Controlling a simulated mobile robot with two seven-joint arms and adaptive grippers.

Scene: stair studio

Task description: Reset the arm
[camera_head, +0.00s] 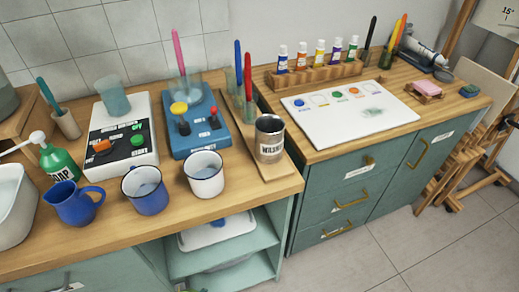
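Neither of my arms nor grippers shows in the head view. The task names no other object. The view looks down on two teal cabinets with wooden tops. On the left wooden counter (250,197) stand a blue mug (147,194), a white mug with a dark rim (205,176), a blue jug (76,208) and a metal cup (270,142) with lettering.
A white control box (90,166) and a blue device (190,142) stand behind the mugs. A green soap bottle (62,164) is at left. A white palette board (335,130) and a bottle rack (310,77) occupy the right counter. Floor (385,245) is clear at lower right.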

